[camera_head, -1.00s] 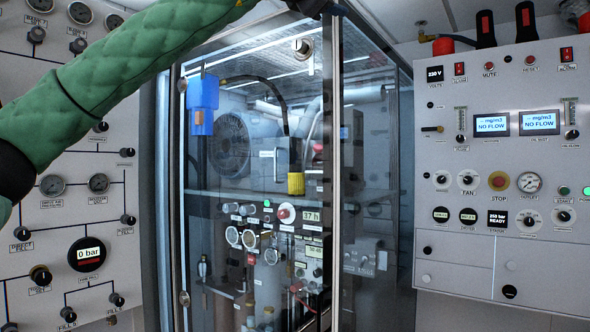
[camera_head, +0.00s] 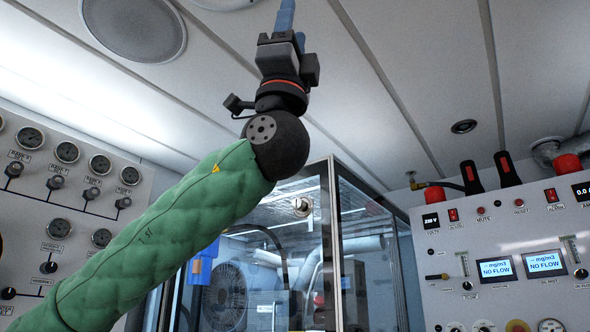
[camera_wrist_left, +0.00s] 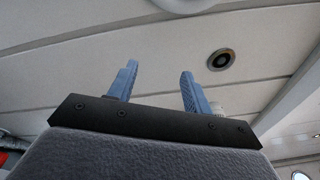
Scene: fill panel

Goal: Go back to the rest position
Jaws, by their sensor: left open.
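My left arm, in a green padded sleeve, comes in from the lower left of the head view and reaches up. Its gripper (camera_head: 284,20) points up at the ceiling near the top edge, with blue fingers partly cut off. In the left wrist view my left gripper (camera_wrist_left: 157,88) shows two blue fingers standing apart with nothing between them. Only the ceiling is behind them. My right gripper is in neither view.
A glass cabinet (camera_head: 335,215) stands behind and below my left arm. A gauge panel (camera_head: 60,190) is at the left and a control panel (camera_head: 500,235) with displays at the right. The white ceiling (camera_head: 400,60) is overhead, with a round speaker (camera_head: 133,25).

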